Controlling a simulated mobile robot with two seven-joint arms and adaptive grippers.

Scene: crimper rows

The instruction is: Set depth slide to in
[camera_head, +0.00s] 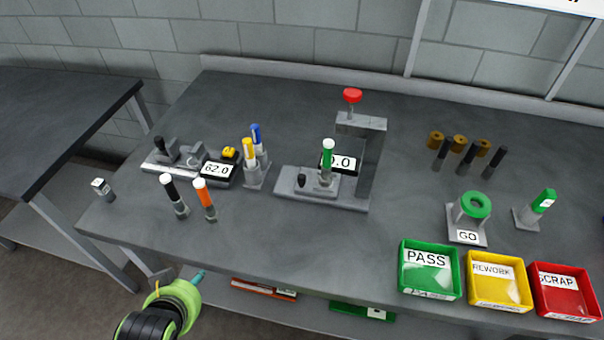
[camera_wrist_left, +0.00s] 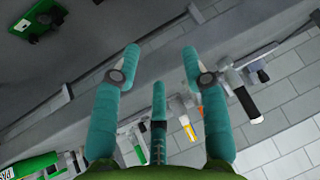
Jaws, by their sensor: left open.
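A grey press fixture (camera_head: 367,165) with a red knob (camera_head: 352,96) on top stands mid-table in the head view. A small black knob (camera_head: 301,181) sits at the left of its base, and a green-topped tool (camera_head: 327,158) stands upright in front of a partly covered readout. No part is labelled as the depth slide, so I cannot tell its position. My left gripper (camera_head: 199,278) is low at the table's front edge, apart from the fixture. In the left wrist view its teal fingers (camera_wrist_left: 160,62) are spread and empty. My right gripper is not in view.
A grey device (camera_head: 165,166) with a 62.0 readout (camera_head: 218,170) stands at left, near upright pens and markers (camera_head: 204,200). Green (camera_head: 428,270), yellow (camera_head: 498,281) and red (camera_head: 564,289) bins line the front right. The table between the fixture and front edge is clear.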

